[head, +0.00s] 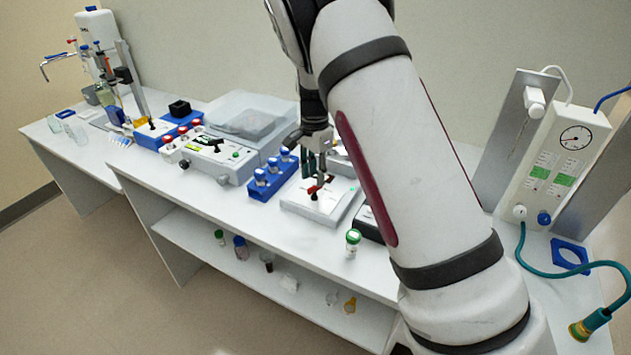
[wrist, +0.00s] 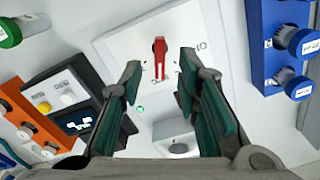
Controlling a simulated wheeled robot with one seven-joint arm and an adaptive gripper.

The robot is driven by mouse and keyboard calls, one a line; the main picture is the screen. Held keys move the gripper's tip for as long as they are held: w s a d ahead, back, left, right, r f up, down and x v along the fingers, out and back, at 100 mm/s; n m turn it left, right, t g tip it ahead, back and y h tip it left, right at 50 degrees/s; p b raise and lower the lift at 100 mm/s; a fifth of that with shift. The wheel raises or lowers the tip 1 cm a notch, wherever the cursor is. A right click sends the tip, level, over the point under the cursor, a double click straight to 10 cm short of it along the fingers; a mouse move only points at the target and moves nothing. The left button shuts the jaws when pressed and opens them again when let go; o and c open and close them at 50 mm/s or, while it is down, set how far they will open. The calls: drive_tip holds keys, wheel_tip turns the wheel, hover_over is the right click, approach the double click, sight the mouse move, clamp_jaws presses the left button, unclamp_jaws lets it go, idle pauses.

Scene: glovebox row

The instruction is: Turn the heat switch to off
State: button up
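The heat switch (wrist: 159,58) is a red lever knob on a white panel (wrist: 203,22) in the wrist view, with partly readable marks around it. The red knob also shows in the head view (head: 318,187) on a low white box (head: 303,207). My gripper (wrist: 158,78) is open, with its green-padded fingers on either side of the switch in the picture. No contact with the knob shows. In the head view my gripper (head: 319,172) is over the box, close to the knob. A small green light (wrist: 140,108) shows on the panel.
A blue rack (head: 268,180) with blue-capped vials stands left of the box. A green-capped vial (head: 352,242) stands near the bench's front edge. In the wrist view, a black device (wrist: 68,95) and an orange rack (wrist: 30,118) lie left of the fingers.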

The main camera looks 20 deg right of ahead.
sight(314, 186)
drive_tip(key=shift+f, duration=1.65)
clamp_jaws()
drive_tip(key=n+b, duration=0.1)
drive_tip(key=n, duration=0.4)
drive_tip(key=shift+w+b, duration=0.1)
drive_tip(key=shift+b, duration=0.2)
drive_tip(key=shift+n+b, duration=0.55)
drive_tip(key=shift+n, duration=1.35)
